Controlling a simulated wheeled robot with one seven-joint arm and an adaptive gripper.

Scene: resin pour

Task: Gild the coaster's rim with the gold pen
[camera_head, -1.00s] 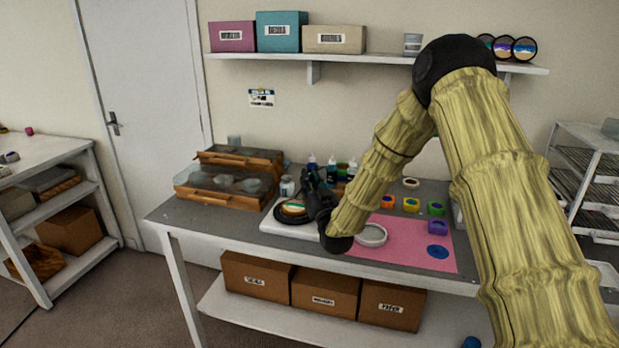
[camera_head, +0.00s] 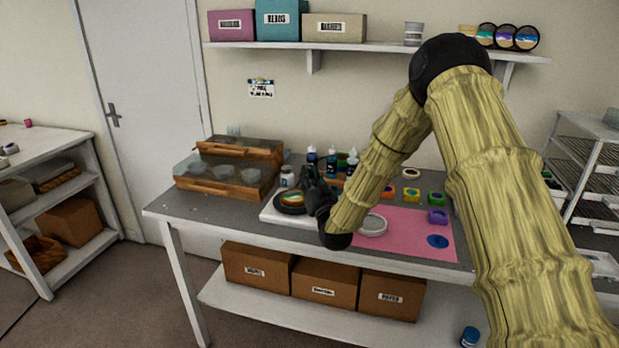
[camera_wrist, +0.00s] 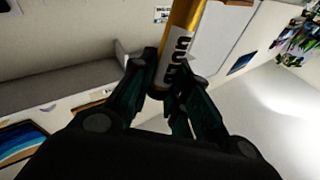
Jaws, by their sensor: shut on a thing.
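The coaster (camera_head: 291,199) sits in a dark round holder on a white board (camera_head: 283,216) on the grey table, its face showing orange, cream and green. My gripper (camera_head: 312,178) is just right of the coaster in the head view, partly hidden by my own wrist. In the wrist view my gripper (camera_wrist: 165,88) is shut on the gold pen (camera_wrist: 184,20), which has a white label. The pen's tip is hidden, so I cannot tell whether it touches the rim.
A pink mat (camera_head: 405,244) at the right holds a grey ring-shaped dish (camera_head: 373,224), small coloured pots and a blue disc (camera_head: 437,241). Dye bottles (camera_head: 332,158) stand behind the board. A wooden case (camera_head: 226,184) is at the left.

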